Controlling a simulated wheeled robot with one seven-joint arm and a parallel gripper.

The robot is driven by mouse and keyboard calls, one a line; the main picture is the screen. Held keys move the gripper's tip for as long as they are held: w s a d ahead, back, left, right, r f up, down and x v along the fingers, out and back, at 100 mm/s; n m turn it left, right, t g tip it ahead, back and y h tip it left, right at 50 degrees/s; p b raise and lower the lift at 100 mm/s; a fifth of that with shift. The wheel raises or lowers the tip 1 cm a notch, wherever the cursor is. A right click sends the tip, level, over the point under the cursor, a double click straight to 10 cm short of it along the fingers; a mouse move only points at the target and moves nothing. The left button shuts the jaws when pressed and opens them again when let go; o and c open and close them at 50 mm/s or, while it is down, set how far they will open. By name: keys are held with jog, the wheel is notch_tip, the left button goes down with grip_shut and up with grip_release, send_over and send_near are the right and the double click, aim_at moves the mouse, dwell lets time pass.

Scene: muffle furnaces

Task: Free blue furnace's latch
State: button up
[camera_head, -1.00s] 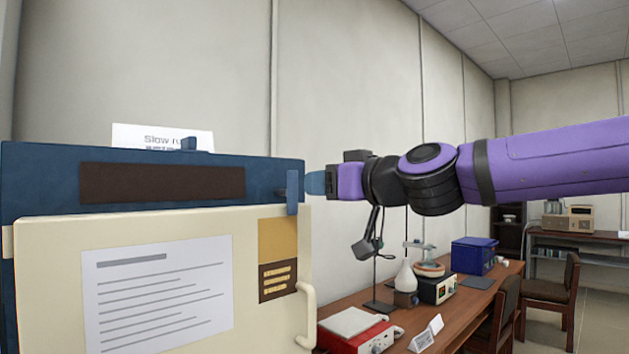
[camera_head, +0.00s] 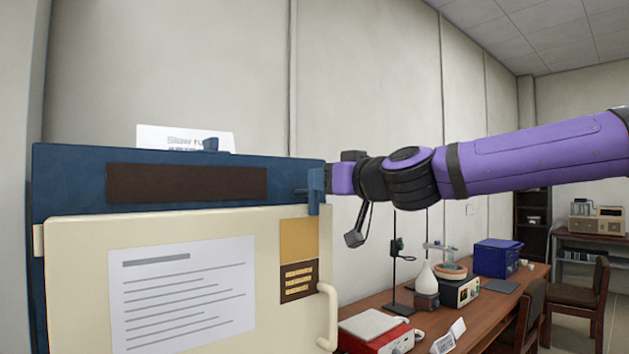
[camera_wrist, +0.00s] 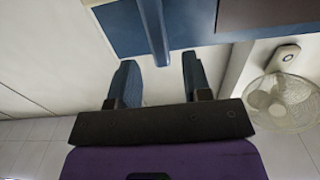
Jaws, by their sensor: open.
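The blue furnace (camera_head: 80,165) stands at the left in the head view, with a cream door (camera_head: 75,270) across its front. Its latch (camera_head: 314,190) is a narrow blue upright bar at the furnace's upper right corner, above the door handle (camera_head: 328,315). The bar hangs down over the door's top edge. My gripper is at the latch from the right; its fingertips are hidden there in the head view. In the wrist view my gripper (camera_wrist: 160,62) is open and empty, and the latch (camera_wrist: 152,30) reaches down toward the gap between the two fingers, apparently without touching either.
A paper sign (camera_head: 185,138) stands at the furnace top. At the right a wooden bench (camera_head: 500,300) holds a red-and-white device (camera_head: 375,330), a flask (camera_head: 427,280) and a blue box (camera_head: 497,257). A fan (camera_wrist: 280,100) shows in the wrist view.

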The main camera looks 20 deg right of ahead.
aim_at(314, 216)
jog(key=shift+x, duration=2.1)
grip_shut()
